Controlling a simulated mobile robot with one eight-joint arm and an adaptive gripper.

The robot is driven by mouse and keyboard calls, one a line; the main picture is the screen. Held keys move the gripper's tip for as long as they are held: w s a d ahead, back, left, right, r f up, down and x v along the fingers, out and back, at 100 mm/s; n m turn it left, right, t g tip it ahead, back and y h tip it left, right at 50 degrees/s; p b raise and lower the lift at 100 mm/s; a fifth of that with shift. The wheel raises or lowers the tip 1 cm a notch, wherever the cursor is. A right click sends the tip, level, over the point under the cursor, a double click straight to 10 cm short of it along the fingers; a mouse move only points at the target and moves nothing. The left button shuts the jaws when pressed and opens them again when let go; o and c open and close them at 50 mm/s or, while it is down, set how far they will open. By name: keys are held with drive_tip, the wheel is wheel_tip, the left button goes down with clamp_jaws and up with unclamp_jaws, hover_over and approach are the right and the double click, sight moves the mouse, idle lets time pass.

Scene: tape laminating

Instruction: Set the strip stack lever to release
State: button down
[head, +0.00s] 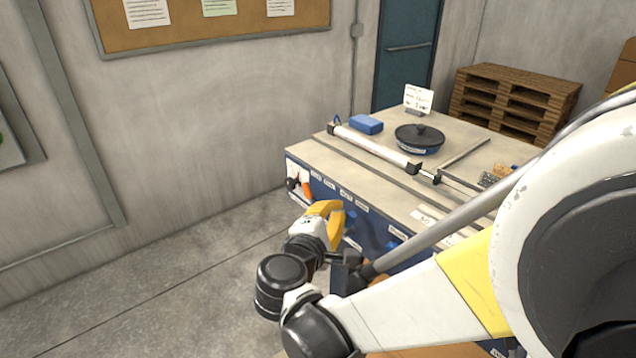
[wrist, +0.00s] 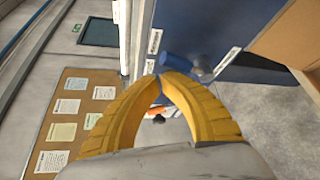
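My gripper (head: 334,214) has yellow fingers and is in front of the blue front panel (head: 376,222) of the workbench. An orange lever (head: 306,188) with a black knob is at the panel's left end, and an orange part (wrist: 158,108) shows between the fingers in the wrist view. The labels are too small to read, so I cannot tell which is the strip stack lever.
The workbench top (head: 350,174) carries a long white roller (head: 370,146), a blue block (head: 366,124), a round dark lidded pan (head: 419,139) and a small sign (head: 418,97). Pallets (head: 512,98) stand behind. The floor left of the bench is clear.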

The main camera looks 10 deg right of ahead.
drive_tip(key=shift+s+d+f, duration=0.1)
drive_tip(key=shift+s+d, duration=0.45)
drive_tip(key=shift+s, duration=0.35)
drive_tip(key=shift+s+d, duration=0.1)
